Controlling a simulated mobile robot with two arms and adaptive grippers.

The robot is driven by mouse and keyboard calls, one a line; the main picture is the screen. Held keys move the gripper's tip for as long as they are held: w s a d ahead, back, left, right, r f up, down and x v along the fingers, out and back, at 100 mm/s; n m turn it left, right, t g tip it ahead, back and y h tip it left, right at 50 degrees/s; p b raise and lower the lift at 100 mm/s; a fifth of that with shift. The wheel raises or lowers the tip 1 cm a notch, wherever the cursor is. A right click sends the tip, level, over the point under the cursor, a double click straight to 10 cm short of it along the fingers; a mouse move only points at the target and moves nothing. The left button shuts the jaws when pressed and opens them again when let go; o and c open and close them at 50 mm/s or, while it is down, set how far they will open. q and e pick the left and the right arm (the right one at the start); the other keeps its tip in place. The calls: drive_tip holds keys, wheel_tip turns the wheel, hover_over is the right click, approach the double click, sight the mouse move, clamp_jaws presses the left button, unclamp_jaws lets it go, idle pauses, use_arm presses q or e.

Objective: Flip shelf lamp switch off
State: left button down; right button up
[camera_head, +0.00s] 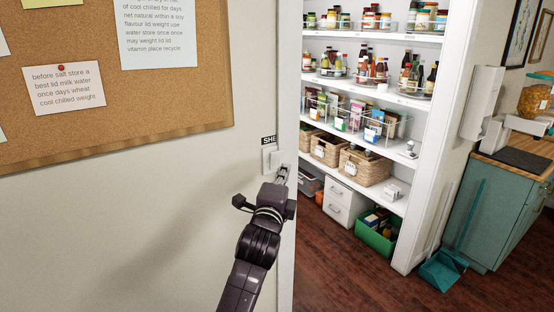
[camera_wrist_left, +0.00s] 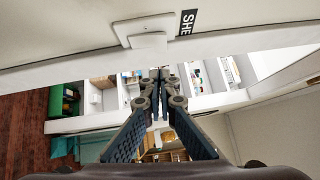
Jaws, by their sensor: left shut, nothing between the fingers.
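The shelf lamp switch (camera_head: 270,157) is a white plate with a raised rocker on the pale wall, near the doorway edge. A black label (camera_head: 268,140) reading "SHE" sits just above it. In the left wrist view the switch (camera_wrist_left: 150,38) is at the top, with the label (camera_wrist_left: 188,22) beside it. My left gripper (camera_head: 284,172) is shut and empty, its fingertips close to the lower right of the switch. In the left wrist view the fingertips (camera_wrist_left: 160,76) appear below the rocker; contact cannot be told. The rocker's position is unclear. My right gripper is not in view.
A cork board (camera_head: 120,80) with notes hangs on the wall at upper left. Beyond the doorway edge stand white shelves (camera_head: 345,38) with jars, bottles and baskets. A green crate (camera_head: 375,240) and a teal dustpan (camera_head: 442,270) are on the floor. A teal cabinet (camera_head: 490,215) stands right.

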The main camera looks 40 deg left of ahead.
sight(279, 154)
use_arm(q)
drive_tip(key=a, duration=0.1)
drive_tip(key=w+a+p, duration=0.1)
drive_tip(key=w+a, duration=0.1)
drive_tip(key=shift+r, duration=0.3)
drive_tip(key=shift+w+a+p, duration=0.2)
drive_tip(key=shift+a+p, duration=0.15)
drive_tip(key=shift+a, duration=0.2)
drive_tip(key=shift+w+a+r+p, duration=0.1)
drive_tip(key=shift+a+r+p, duration=0.25)
drive_tip(key=shift+p, duration=0.2)
drive_tip(key=shift+d+f, duration=0.1)
drive_tip(key=shift+f, duration=0.1)
